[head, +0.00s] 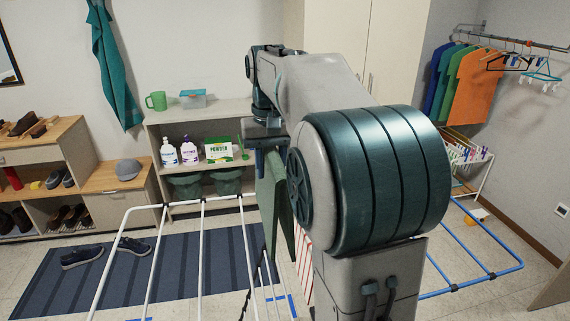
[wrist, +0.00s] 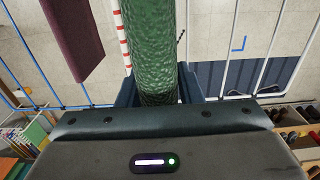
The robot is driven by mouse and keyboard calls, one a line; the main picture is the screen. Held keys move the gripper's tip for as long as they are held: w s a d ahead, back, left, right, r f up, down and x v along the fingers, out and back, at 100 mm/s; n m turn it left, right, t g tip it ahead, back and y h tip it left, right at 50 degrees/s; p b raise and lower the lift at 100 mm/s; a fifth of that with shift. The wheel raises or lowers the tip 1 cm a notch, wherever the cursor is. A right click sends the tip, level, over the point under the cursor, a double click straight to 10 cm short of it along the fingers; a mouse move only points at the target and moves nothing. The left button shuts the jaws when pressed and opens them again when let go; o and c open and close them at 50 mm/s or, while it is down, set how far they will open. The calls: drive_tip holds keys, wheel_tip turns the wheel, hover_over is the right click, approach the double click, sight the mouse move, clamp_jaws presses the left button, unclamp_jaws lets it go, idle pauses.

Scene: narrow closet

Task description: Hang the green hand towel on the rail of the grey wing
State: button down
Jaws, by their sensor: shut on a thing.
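My gripper (head: 260,160) is shut on the green hand towel (head: 275,205), which hangs down from the jaws in the head view. In the wrist view the towel (wrist: 155,45) runs up the picture from between the fingers (wrist: 158,95). The pale grey-white wing (head: 203,245) of the drying rack, with several rails, spreads left of the towel in the head view. Its rails (wrist: 270,50) are at the right in the wrist view. I cannot tell whether the towel touches a rail. My arm hides the rack's middle.
The rack's blue wing (head: 480,265) lies at the right. A red-and-white striped cloth (head: 303,260) and a purple cloth (wrist: 75,38) hang near the green towel. A shelf (head: 215,113) with bottles stands behind; a striped rug (head: 190,270) lies under the pale wing.

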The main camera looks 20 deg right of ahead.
drive_tip(key=b, duration=0.1)
hover_over(248, 254)
drive_tip(key=shift+w+f, duration=0.1)
drive_tip(key=shift+f, duration=0.6)
drive_tip(key=shift+f+b, duration=1.2)
drive_tip(key=shift+f, duration=0.4)
drive_tip(key=shift+f+b, duration=8)
drive_tip(key=shift+f, duration=4.2)
drive_tip(key=c, duration=0.9)
unclamp_jaws()
